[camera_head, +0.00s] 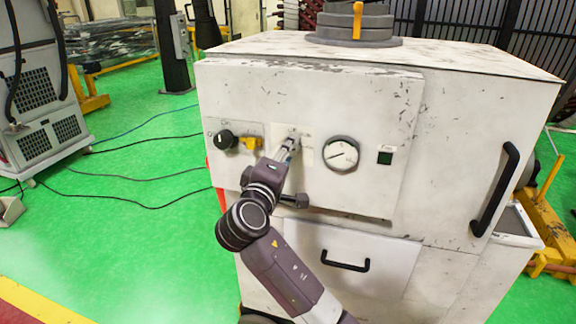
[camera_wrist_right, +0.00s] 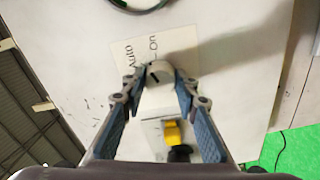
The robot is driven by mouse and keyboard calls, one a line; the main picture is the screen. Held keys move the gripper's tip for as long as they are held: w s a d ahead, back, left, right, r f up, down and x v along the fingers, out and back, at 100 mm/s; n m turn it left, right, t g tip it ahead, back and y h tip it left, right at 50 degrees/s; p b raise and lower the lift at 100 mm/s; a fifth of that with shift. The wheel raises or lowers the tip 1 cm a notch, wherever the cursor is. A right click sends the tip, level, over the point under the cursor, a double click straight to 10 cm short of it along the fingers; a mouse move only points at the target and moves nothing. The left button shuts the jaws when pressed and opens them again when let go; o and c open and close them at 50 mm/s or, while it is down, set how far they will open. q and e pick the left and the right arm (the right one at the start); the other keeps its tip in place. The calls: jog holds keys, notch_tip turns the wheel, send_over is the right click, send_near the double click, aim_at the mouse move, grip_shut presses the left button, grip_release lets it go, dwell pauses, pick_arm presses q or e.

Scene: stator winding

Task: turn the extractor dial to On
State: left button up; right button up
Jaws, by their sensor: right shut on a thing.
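The extractor dial (camera_wrist_right: 160,72) is a small pale knob with a dark mark, on a plate (camera_wrist_right: 126,45) lettered "Auto" and "On" in the right wrist view. My right gripper (camera_wrist_right: 158,82) has its two fingers on either side of the dial, shut on it. In the head view my right gripper (camera_head: 287,146) reaches up to the front panel of the white cabinet (camera_head: 300,85), and its fingers mostly hide the dial. I cannot tell for certain which label the dial mark points at. My left gripper is not in view.
A round gauge (camera_head: 341,154) is right of the dial. A yellow switch (camera_head: 249,143) and a black knob (camera_head: 226,139) are to its left. A black door handle (camera_head: 496,189) and a drawer handle (camera_head: 345,262) stick out. Cables (camera_head: 140,178) lie on the green floor at left.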

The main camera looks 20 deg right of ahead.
jog(key=shift+f+m+b, duration=0.2)
jog(key=shift+m+b, duration=2.1)
jog(key=shift+m, duration=0.1)
jog(key=o, duration=1.1)
jog(key=shift+a+r, duration=0.1)
jog(key=shift+o, duration=0.2)
jog(key=shift+r, duration=0.1)
